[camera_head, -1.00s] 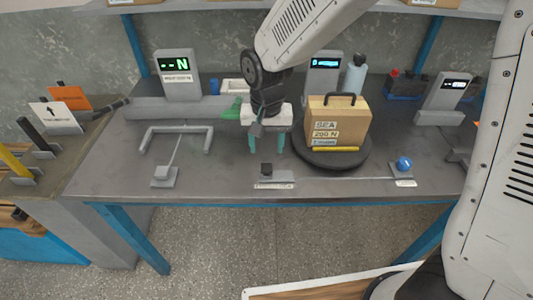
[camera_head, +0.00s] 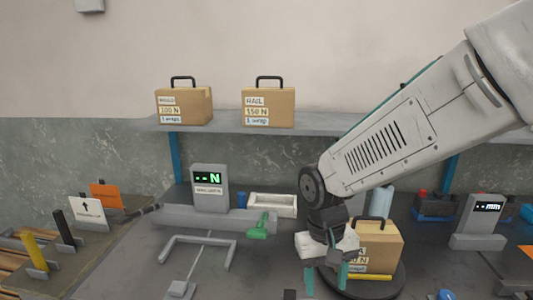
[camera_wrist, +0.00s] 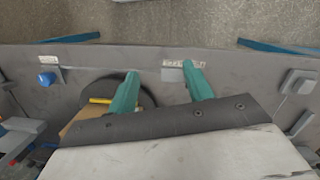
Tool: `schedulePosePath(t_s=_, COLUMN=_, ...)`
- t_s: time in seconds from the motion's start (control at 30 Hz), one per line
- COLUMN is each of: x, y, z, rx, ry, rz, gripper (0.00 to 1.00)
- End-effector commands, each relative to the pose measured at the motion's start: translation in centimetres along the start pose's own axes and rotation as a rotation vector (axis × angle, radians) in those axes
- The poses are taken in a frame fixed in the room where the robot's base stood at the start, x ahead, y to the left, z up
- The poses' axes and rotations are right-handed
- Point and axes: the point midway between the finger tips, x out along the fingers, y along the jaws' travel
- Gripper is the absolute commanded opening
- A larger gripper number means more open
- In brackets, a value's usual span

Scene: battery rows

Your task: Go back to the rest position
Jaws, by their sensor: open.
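My gripper (camera_head: 325,280) hangs over the workbench in the head view, fingers pointing down, in front of the left side of a cardboard box (camera_head: 383,240) with a black handle. The box stands on a dark round turntable (camera_head: 385,289) and is partly hidden by my gripper. In the wrist view my two green fingers (camera_wrist: 160,92) are spread apart with nothing between them. The turntable (camera_wrist: 147,95) shows behind the left finger, with a yellow bar (camera_wrist: 100,100) on it.
Two labelled boxes, RAIL (camera_head: 268,107) and another (camera_head: 183,105), stand on the shelf (camera_head: 225,128). A second display (camera_head: 480,220) stands at right.

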Motion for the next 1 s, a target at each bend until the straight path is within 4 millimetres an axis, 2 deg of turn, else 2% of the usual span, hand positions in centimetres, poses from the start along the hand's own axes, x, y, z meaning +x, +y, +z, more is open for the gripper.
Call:
schedulePosePath(t_s=0.03, x=-1.1, y=1.3, z=1.4, rx=-0.008, ry=0.004, rz=-0.005, gripper=0.51)
schedulePosePath(t_s=0.2, x=-4.0, y=5.4, z=6.7, rx=-0.034, ry=0.020, rz=-0.021, gripper=0.51)
schedulePosePath(t_s=0.4, x=-6.2, y=9.2, z=12.8, rx=-0.013, ry=0.080, rz=-0.038, gripper=0.51)
schedulePosePath(t_s=0.5, x=-6.9, y=10.6, z=15.3, rx=0.022, ry=0.127, rz=-0.043, gripper=0.51)
schedulePosePath(t_s=0.6, x=-7.4, y=11.5, z=17.0, rx=0.069, ry=0.180, rz=-0.045, gripper=0.51)
schedulePosePath(t_s=0.7, x=-7.9, y=12.2, z=17.8, rx=0.107, ry=0.229, rz=-0.044, gripper=0.51)
schedulePosePath(t_s=1.0, x=-8.6, y=12.8, z=18.2, rx=0.145, ry=0.265, rz=-0.043, gripper=0.51)
